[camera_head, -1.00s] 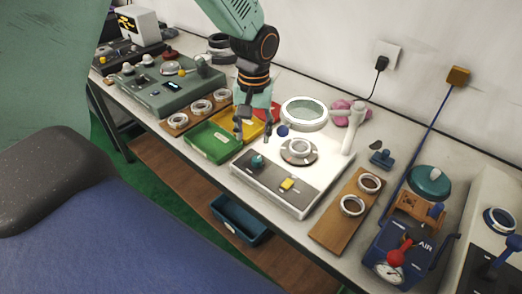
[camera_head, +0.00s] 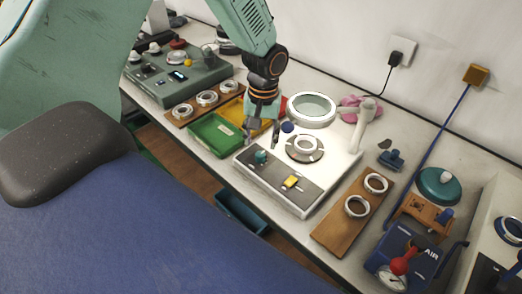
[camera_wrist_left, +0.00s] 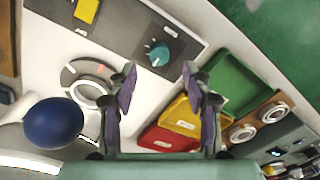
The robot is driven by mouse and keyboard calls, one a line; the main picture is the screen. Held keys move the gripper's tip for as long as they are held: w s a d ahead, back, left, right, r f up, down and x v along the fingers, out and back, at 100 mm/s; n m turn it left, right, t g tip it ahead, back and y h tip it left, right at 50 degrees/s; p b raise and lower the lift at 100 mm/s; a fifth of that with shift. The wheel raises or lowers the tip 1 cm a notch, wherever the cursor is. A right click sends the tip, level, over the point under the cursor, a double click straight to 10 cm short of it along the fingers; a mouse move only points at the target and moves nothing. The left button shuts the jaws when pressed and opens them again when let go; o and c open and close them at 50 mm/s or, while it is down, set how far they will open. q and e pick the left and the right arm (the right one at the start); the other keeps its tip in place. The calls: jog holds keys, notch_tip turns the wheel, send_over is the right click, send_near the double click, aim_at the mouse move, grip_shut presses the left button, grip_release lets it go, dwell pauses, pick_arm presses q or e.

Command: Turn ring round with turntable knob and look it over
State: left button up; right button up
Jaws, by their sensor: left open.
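The white inspection station (camera_head: 328,181) stands on the bench with a pale ring (camera_head: 306,145) lying on its round turntable (camera_head: 291,154). A teal knob (camera_head: 261,157) sits on the station's dark panel; it also shows in the left wrist view (camera_wrist_left: 159,54). The ring on the turntable shows in the left wrist view (camera_wrist_left: 88,94), left of the fingers. My left gripper (camera_head: 263,134) is open and empty, pointing down above the station's left edge, near the knob and apart from it. The knob lies between and beyond the fingertips (camera_wrist_left: 157,76) in the wrist view. My right gripper is not seen.
A magnifier (camera_head: 311,109) and a dark blue ball (camera_wrist_left: 53,123) are close to the left gripper. A green tray (camera_head: 214,136) lies left of the station. A wooden board (camera_head: 341,234) with two rings lies right of it. A yellow switch (camera_head: 291,182) shares the panel.

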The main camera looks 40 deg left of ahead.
aim_at(261, 154)
pick_arm(q)
jog(key=shift+a+f, duration=0.1)
jog(key=shift+f, duration=2.5)
jog(key=shift+c, duration=0.3)
jog(key=shift+w, duration=0.1)
grip_shut()
